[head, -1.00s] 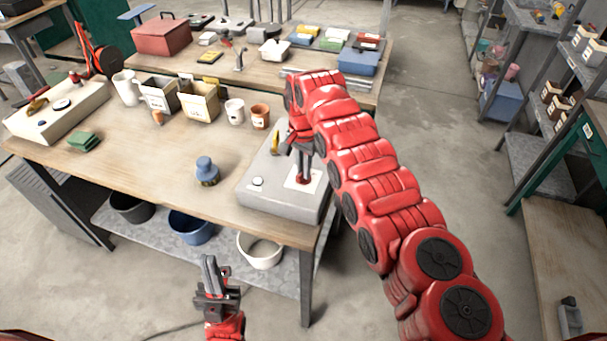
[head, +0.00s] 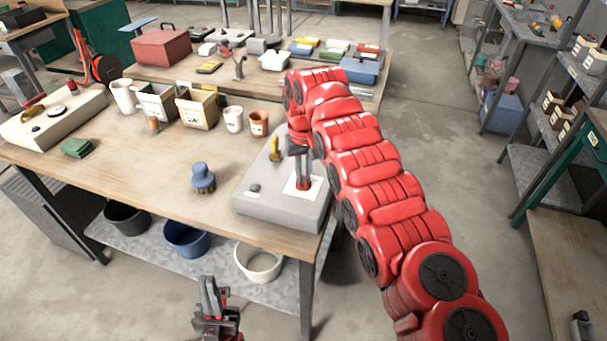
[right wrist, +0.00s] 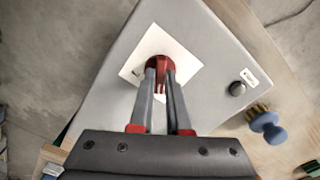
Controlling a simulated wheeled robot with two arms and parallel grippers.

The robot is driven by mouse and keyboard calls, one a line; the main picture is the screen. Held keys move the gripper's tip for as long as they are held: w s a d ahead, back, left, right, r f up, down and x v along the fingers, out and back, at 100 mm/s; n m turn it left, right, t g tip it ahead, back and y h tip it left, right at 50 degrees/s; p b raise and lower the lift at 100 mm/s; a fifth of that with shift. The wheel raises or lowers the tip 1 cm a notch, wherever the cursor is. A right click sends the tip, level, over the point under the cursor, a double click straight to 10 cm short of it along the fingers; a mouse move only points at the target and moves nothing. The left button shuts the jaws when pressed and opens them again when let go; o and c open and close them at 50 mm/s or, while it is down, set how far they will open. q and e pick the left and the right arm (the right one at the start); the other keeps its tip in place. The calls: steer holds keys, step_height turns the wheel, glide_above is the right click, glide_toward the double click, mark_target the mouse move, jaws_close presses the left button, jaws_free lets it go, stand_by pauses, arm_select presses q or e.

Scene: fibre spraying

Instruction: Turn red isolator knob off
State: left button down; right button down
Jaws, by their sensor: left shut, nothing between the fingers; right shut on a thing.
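The red isolator knob (head: 303,184) stands on a white square plate on the grey control box (head: 265,207) at the right end of the workbench. My right gripper (head: 301,172) reaches down from above and is shut on the knob. In the right wrist view the two fingers (right wrist: 160,85) close around the red knob (right wrist: 158,64), hiding part of it. A yellow-handled lever (head: 275,150) and a dark button (head: 255,188) sit on the same box. My left gripper (head: 212,300) is shut and empty, low in front of the bench.
Cups (head: 233,119) and bins (head: 196,108) line the back edge. A second box (head: 50,120) is at the far left.

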steer(key=shift+n, duration=0.6)
steer(key=c, duration=0.9)
jaws_free()
steer(key=shift+r, duration=0.1)
step_height(320, 180, up, 3)
steer(key=shift+a+f, duration=0.1)
steer(key=shift+f, duration=0.1)
step_height(320, 180, up, 15)
steer(key=p, duration=1.4)
steer(key=shift+f+p, duration=0.15)
steer(key=shift+p, duration=0.15)
steer(key=shift+w+f, duration=0.1)
